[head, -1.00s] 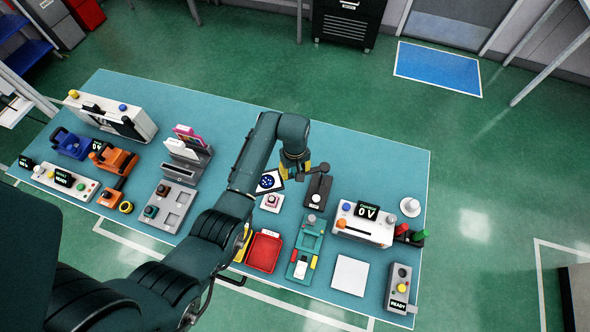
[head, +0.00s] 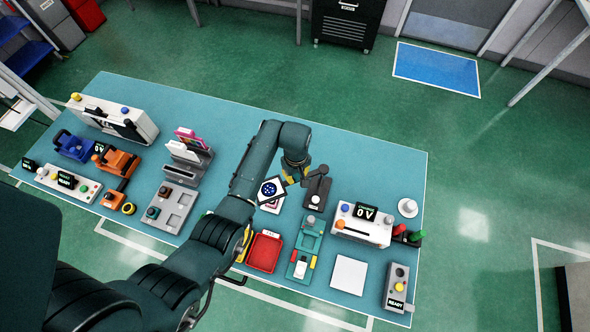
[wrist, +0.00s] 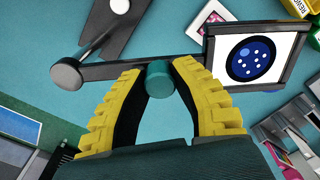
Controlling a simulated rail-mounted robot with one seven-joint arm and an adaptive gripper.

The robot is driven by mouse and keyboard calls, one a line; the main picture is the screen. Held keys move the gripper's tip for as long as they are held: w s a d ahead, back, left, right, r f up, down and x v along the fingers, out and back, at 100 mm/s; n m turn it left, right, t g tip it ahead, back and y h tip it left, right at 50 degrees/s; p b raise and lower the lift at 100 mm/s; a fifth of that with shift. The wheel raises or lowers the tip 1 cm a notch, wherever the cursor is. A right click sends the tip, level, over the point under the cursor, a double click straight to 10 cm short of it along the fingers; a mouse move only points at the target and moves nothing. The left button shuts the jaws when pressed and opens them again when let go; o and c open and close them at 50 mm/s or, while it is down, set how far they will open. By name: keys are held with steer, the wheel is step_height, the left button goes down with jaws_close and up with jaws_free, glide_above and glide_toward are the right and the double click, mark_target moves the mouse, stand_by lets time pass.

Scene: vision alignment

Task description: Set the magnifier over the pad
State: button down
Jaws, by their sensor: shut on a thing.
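The magnifier is a dark swing arm with a framed plate (head: 271,189) showing a dark blue disc with pale dots. Its pivot stands on a dark base (head: 314,198). The wrist view shows the framed plate (wrist: 258,58) at one end of the bar and the round pivot (wrist: 66,75) at the other. My gripper (wrist: 160,76) has its yellow fingers shut on the teal knob (wrist: 160,82) of the bar. The pad (head: 273,207), white with a pinkish mark, is partly covered by the plate in the head view. In the wrist view the pad (wrist: 212,26) shows beside the plate.
A red tray (head: 264,252) and a teal fixture (head: 305,249) stand in front of the magnifier. A white box with a 0 V display (head: 364,212) is to its right. A grey holder with cards (head: 189,153) stands to the left.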

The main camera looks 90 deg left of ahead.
mark_target(296, 175)
steer(key=c, duration=0.8)
jaws_free()
step_height(296, 175, up, 12)
